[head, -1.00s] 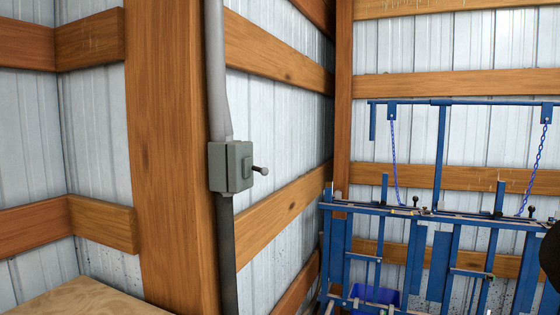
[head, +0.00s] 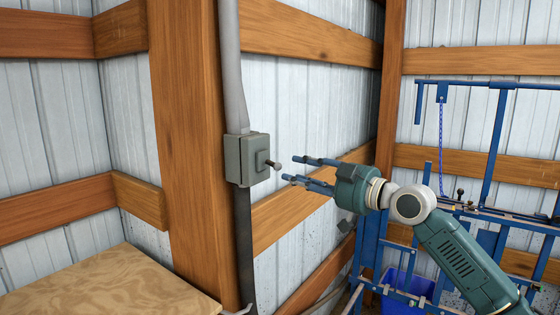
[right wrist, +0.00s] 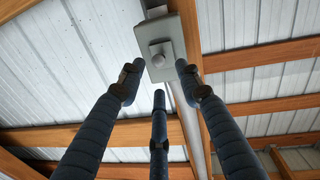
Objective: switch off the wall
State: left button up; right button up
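The wall switch is a grey box (head: 247,160) on a wooden post, with a short lever and dark round knob (head: 274,165) sticking out to the right. My right gripper (head: 304,171) is just right of the knob, fingers pointing at it, with a small gap. In the right wrist view the three fingers (right wrist: 155,85) are spread and empty, and the switch box (right wrist: 172,35) with its knob (right wrist: 158,60) lies ahead between the fingertips. My left gripper is not in view.
A grey conduit (head: 230,70) runs up and down from the box along the post (head: 185,150). A wooden tabletop (head: 110,290) is at the lower left. A blue metal rack (head: 490,160) with a chain and a blue bin (head: 405,283) stand at the right, behind my right arm.

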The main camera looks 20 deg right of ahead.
aim_at(281, 166)
jog(key=p+x, duration=0.2)
jog(key=x, duration=0.4)
jog(key=shift+w+r+p, duration=0.15)
jog(key=shift+r+p, duration=0.05)
jog(key=shift+p, duration=0.15)
jog(key=shift+w+a+f, duration=0.1)
jog(key=shift+w+a, duration=0.15)
jog(key=shift+w, duration=0.3)
jog(key=shift+w+a+f, duration=0.1)
jog(key=shift+w+a, duration=0.05)
jog(key=shift+c, duration=0.5)
